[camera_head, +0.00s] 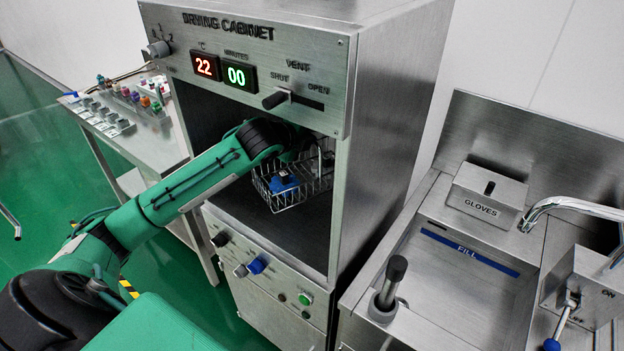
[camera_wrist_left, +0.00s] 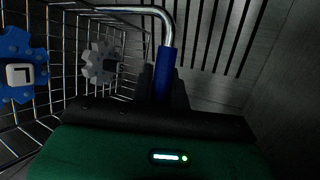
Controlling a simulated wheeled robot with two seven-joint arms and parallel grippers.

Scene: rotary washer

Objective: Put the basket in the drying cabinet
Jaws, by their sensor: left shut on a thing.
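The wire basket (camera_head: 291,199) is inside the open chamber of the drying cabinet (camera_head: 392,130), near its right side. A blue part (camera_head: 284,181) sits in the basket. In the left wrist view the basket wires (camera_wrist_left: 62,75) fill the left side, with a blue gear-shaped part marked L (camera_wrist_left: 22,72) and a grey gear-shaped part (camera_wrist_left: 101,63). My left gripper (camera_wrist_left: 165,88) is shut on the blue grip of the basket's bent metal handle. In the head view the arm reaches into the chamber and the fingertips are hidden. My right gripper is not in view.
The cabinet's displays (camera_head: 222,71) read 22 and 00. A vent lever (camera_head: 276,99) is above the opening. A steel sink (camera_head: 455,270) with a tap (camera_head: 570,205) stands right. A side table (camera_head: 150,145) with small coloured parts stands left.

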